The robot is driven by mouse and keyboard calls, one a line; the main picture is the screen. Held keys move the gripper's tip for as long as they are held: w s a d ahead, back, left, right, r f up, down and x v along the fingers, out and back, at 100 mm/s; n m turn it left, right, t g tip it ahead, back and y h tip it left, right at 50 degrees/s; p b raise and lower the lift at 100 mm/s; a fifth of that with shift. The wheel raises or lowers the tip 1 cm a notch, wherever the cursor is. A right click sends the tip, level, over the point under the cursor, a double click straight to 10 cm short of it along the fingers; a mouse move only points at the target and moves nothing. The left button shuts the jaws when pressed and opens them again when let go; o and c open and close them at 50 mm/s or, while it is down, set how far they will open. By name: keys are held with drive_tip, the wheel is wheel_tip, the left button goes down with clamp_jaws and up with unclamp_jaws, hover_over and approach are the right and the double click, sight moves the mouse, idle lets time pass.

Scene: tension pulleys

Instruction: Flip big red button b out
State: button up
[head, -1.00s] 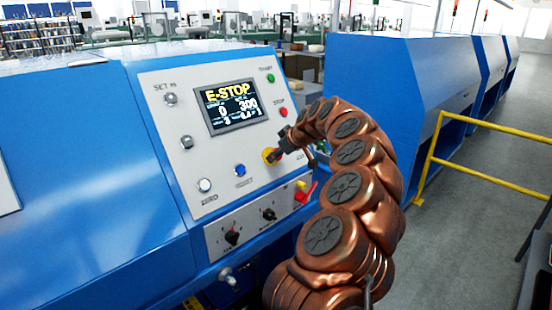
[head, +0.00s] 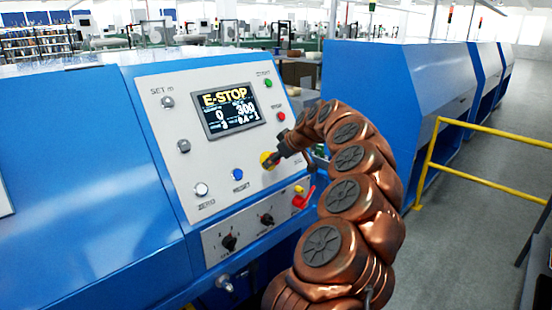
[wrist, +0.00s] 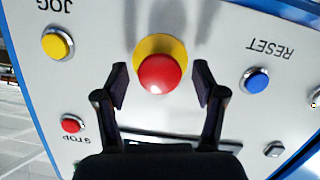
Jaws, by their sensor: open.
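The big red button (wrist: 160,75) is a red mushroom head on a yellow base (wrist: 151,50) in the wrist view. My gripper (wrist: 161,82) is open, with one dark finger on each side of the red head and a visible gap on both sides. In the head view my gripper (head: 277,158) is at the yellow base (head: 266,160) on the grey panel. There the red head is mostly hidden by my gripper. The screen (head: 233,112) on the panel reads E-STOP.
A blue RESET button (wrist: 256,82), a yellow JOG button (wrist: 56,44) and a small red STOP button (wrist: 72,124) sit around the big button. A red-handled switch (head: 303,198) is on the lower panel. A yellow railing (head: 480,150) stands at the right.

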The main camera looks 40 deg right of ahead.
drive_tip(key=v, duration=1.2)
idle(0.4)
